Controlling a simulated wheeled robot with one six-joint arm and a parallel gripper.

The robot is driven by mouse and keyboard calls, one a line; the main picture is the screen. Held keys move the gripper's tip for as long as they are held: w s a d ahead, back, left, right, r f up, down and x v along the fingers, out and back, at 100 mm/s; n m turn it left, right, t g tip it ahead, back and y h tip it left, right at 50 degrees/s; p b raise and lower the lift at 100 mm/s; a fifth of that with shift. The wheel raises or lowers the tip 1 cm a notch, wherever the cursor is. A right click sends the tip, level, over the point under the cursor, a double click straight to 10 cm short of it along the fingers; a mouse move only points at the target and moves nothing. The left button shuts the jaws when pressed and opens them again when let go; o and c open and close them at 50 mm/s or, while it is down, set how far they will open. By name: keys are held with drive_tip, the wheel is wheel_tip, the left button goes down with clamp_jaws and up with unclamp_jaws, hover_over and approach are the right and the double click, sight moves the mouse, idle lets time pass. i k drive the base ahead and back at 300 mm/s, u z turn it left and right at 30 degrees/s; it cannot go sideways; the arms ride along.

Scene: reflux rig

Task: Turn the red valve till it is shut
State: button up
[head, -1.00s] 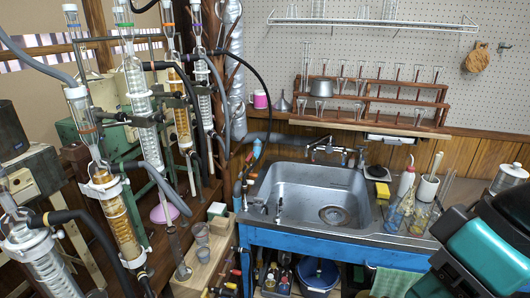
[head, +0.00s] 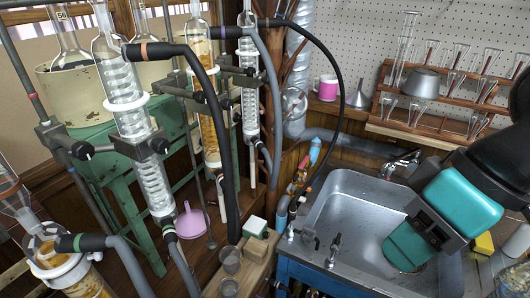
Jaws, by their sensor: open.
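A small red fitting (head: 303,163), which looks like the red valve, sits on the pipework at the back left corner of the sink. It is just below a light blue tube piece (head: 315,150), with brassy and red parts beside it. It is small, and I cannot tell how far it is turned. My arm, teal and black, reaches in from the right over the sink, apart from the valve.
The steel sink (head: 345,215) in its blue frame (head: 310,280) is right of the valve. Glass condensers (head: 130,100) with black hoses stand close on the left. A black hose (head: 335,75) arches above the valve. A wooden block with cups (head: 230,260) stands in front.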

sight(303, 164)
drive_tip(key=u, duration=0.1)
drive_tip(key=i, duration=0.15)
drive_tip(key=u, duration=0.55)
drive_tip(key=k, duration=1.05)
drive_tip(key=z, duration=0.45)
drive_tip(key=i, duration=1.35)
drive_tip(key=u, duration=0.45)
